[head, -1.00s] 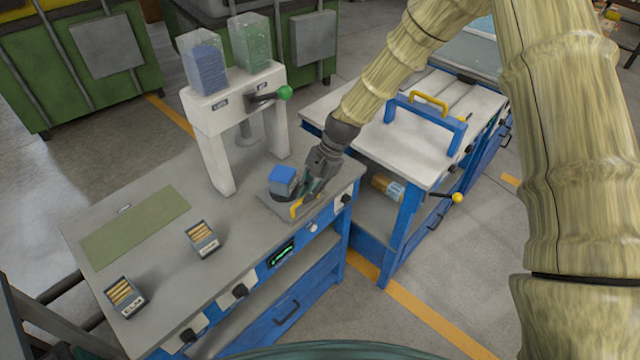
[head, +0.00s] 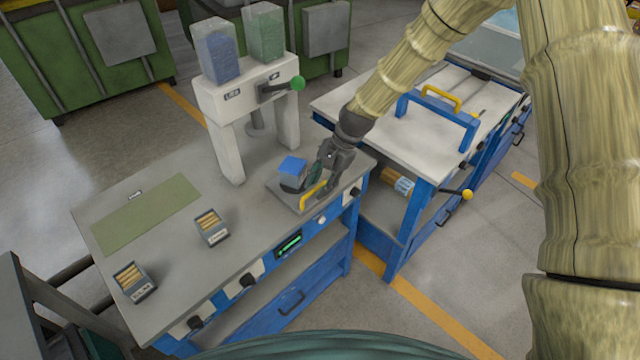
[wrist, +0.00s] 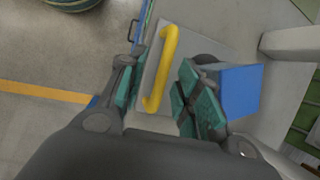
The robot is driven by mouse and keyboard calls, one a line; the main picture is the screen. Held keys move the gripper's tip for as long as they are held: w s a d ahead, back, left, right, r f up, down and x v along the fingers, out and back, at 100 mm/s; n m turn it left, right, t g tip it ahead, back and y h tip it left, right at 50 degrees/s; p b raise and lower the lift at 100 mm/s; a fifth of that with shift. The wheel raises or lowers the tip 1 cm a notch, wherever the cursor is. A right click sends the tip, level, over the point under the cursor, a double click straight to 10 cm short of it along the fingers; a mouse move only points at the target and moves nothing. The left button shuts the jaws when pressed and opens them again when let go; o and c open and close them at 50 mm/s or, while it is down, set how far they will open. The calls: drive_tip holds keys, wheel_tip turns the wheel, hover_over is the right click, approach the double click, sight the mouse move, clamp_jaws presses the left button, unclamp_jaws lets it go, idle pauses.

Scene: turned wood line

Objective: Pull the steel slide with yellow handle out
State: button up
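The steel slide (head: 287,199) is a flat grey plate on the bench's right front corner, with a yellow bar handle (head: 313,194) near its front edge. In the wrist view the handle (wrist: 162,68) lies between my two teal finger pads, apart from both. My gripper (head: 312,184) is open, with one finger on each side of the handle. A blue-topped block (head: 291,168) stands on or just behind the slide; in the wrist view it (wrist: 240,90) is right beside my right finger. My gripper hides part of the slide.
A white stand (head: 225,140) with two bins and a green-knobbed lever (head: 297,84) rises behind the slide. Two small boxes of pegs (head: 211,227) sit left on the bench. A second bench (head: 400,130) with a blue frame stands to the right. Floor in front is clear.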

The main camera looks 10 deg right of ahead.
drive_tip(key=v, duration=1.2)
drive_tip(key=shift+s+d+f, duration=0.1)
drive_tip(key=s+d+f+n+h+b, duration=0.1)
drive_tip(key=s+d+f+n+b, duration=0.15)
drive_tip(key=s+f, duration=0.85)
drive_tip(key=s+d+f+n+h+b, duration=0.1)
drive_tip(key=s+d+f+h, duration=0.35)
drive_tip(key=f, duration=1.05)
drive_tip(key=s+d+f+n+b, duration=0.1)
drive_tip(key=s+f+n, duration=0.2)
drive_tip(key=s, duration=0.9)
drive_tip(key=s+d+f+n+t+b, duration=0.1)
drive_tip(key=s+d+f+n, duration=0.1)
drive_tip(key=s+f, duration=0.5)
drive_tip(key=s+n, duration=0.1)
drive_tip(key=s, duration=0.5)
drive_tip(key=shift+d+y, duration=0.2)
drive_tip(key=shift+y, duration=0.15)
